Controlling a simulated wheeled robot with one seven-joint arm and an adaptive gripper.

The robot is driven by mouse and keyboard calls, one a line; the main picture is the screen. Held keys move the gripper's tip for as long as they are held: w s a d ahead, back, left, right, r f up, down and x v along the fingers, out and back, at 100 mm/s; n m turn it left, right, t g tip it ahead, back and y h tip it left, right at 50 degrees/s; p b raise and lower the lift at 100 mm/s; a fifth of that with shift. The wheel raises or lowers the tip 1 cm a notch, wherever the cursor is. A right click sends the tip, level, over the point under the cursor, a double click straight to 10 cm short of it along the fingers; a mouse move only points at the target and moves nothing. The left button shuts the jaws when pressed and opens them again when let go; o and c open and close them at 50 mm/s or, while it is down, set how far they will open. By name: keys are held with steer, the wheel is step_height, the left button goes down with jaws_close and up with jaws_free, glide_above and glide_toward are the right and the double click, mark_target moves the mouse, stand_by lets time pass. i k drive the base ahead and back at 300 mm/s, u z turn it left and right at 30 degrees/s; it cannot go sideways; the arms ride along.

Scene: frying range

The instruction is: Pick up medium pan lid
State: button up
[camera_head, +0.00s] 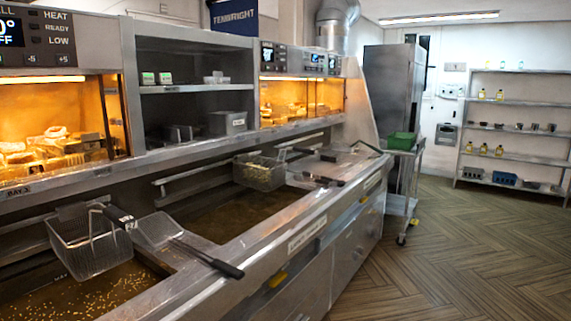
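I cannot make out a medium pan lid in the head view. A small dark object (328,156) lies at the far end of the fryer counter, too small to tell what it is. My gripper is not in view, so I cannot see whether it holds anything.
A steel fryer range (318,213) runs along the left, with a near wire basket (88,247), a far basket (259,172) and a long-handled scoop (205,257). A steel cart (402,206) carries a green bin (401,141). Shelves (515,131) stand back right. The floor (470,255) is clear.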

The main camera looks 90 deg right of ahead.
mark_target(333, 164)
steer(key=z, duration=3.55)
steer(key=i, duration=0.9)
steer(key=z, duration=0.65)
steer(key=i, duration=1.6)
steer(key=u, duration=0.95)
steer(key=i, duration=1.05)
steer(key=u, duration=0.7)
